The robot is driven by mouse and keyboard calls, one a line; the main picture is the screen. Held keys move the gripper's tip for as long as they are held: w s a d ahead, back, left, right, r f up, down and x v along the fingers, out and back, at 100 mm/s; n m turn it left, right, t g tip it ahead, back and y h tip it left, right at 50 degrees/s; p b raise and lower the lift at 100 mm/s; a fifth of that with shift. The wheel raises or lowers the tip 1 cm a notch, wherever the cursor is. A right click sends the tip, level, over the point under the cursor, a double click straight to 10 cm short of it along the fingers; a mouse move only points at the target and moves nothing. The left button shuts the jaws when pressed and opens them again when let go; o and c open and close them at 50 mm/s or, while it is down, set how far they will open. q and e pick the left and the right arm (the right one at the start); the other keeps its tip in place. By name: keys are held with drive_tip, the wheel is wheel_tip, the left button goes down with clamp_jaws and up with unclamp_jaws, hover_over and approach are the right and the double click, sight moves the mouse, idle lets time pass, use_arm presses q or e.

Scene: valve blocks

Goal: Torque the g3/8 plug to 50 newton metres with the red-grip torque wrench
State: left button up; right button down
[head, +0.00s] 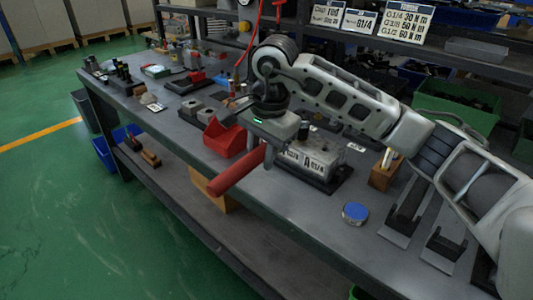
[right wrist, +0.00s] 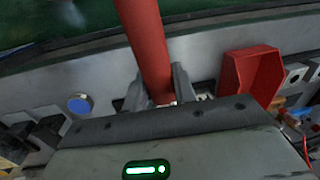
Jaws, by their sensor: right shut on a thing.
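My right gripper (head: 266,142) is shut on the red-grip torque wrench (head: 237,171), above the front of the bench. The red grip slants down to the left, past the bench's front edge. In the right wrist view the red grip (right wrist: 146,40) rises from between the two fingers (right wrist: 160,94); the wrench's head cannot be made out. A pale valve block (head: 318,158) with port labels, one reading A, stands on a dark base just right of the gripper. The arm and gripper partly hide it. I cannot make out the G3/8 plug. My left gripper is not in view.
A red bin (head: 224,138) stands left of the gripper. A blue-topped round tin (head: 355,212), a wooden block (head: 384,174) and dark stands (head: 443,245) lie to the right. A sign (head: 403,24) lists torques, including G3/8 50 N m. Several small parts fill the bench's left end.

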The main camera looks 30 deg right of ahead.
drive_tip(key=shift+w+a+r, duration=0.1)
drive_tip(key=shift+w+a, duration=0.05)
drive_tip(key=shift+w, duration=0.1)
drive_tip(key=shift+w+a+m, duration=0.2)
drive_tip(key=shift+w+m, duration=0.35)
drive_tip(key=shift+w, duration=0.05)
drive_tip(key=shift+w+a+m, duration=0.2)
drive_tip(key=shift+w+m, duration=0.35)
drive_tip(key=shift+w+a+m+h+p, duration=0.15)
drive_tip(key=shift+w+m, duration=0.3)
drive_tip(key=shift+w, duration=0.2)
drive_tip(key=shift+w+a+m+h+p, duration=0.1)
drive_tip(key=shift+w+m+h+p, duration=0.05)
drive_tip(key=shift+w+m, duration=0.4)
drive_tip(key=shift+s+d+n, duration=0.25)
drive_tip(key=shift+s+n, duration=0.75)
drive_tip(key=shift+s, duration=0.2)
